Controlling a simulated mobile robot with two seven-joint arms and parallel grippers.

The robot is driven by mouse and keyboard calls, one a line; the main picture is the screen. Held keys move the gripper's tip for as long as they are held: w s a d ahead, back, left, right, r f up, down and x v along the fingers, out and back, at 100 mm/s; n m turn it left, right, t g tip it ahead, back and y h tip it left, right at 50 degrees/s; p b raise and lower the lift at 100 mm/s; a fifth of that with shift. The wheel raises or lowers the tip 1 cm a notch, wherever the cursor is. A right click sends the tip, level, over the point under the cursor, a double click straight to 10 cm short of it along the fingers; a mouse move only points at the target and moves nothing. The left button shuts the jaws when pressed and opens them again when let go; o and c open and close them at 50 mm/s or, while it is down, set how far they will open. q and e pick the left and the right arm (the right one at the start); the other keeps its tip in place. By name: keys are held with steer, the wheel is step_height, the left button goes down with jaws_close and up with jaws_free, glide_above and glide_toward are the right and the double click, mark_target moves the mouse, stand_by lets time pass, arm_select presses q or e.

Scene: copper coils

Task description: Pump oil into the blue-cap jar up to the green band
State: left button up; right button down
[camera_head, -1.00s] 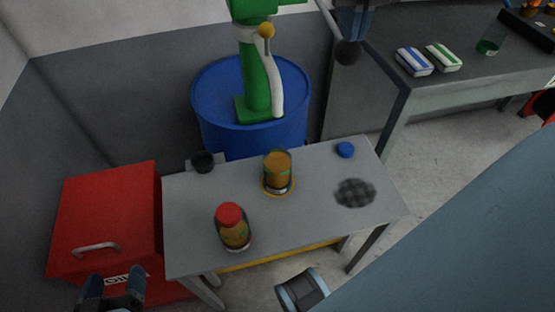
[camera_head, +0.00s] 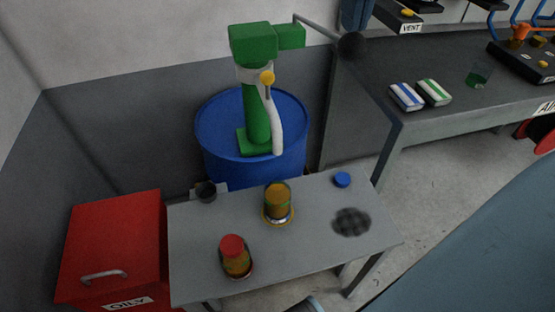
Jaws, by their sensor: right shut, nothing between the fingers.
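An open jar (camera_head: 278,198) with amber oil stands in a yellow ring on the grey table (camera_head: 300,245). A green band shows on it, but the oil level against it is hard to read. A blue cap (camera_head: 342,180) lies apart at the table's back right. The green pump (camera_head: 257,110) stands on a blue drum (camera_head: 225,142); its pale hose (camera_head: 274,125) hangs down the front. Its lever (camera_head: 318,28) ends in a dark knob (camera_head: 352,46). My right gripper (camera_head: 357,18) is shut and empty just above the knob; contact cannot be told. My left gripper is out of view.
A red-capped jar (camera_head: 236,258) stands at the table's front left. A black cup (camera_head: 206,191) sits at the back left, a dark checkered patch (camera_head: 351,222) at right. A red bin (camera_head: 113,245) stands left. A bench (camera_head: 440,120) with two packets (camera_head: 420,94) is at right.

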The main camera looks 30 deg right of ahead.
arm_select(q)
steer(key=p, duration=0.4)
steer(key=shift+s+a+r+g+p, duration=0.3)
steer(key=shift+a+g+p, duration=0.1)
arm_select(e)
step_height(320, 180, up, 9)
steer(key=shift+w, duration=0.4)
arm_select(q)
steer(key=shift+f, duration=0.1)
arm_select(e)
steer(key=shift+d, duration=0.1)
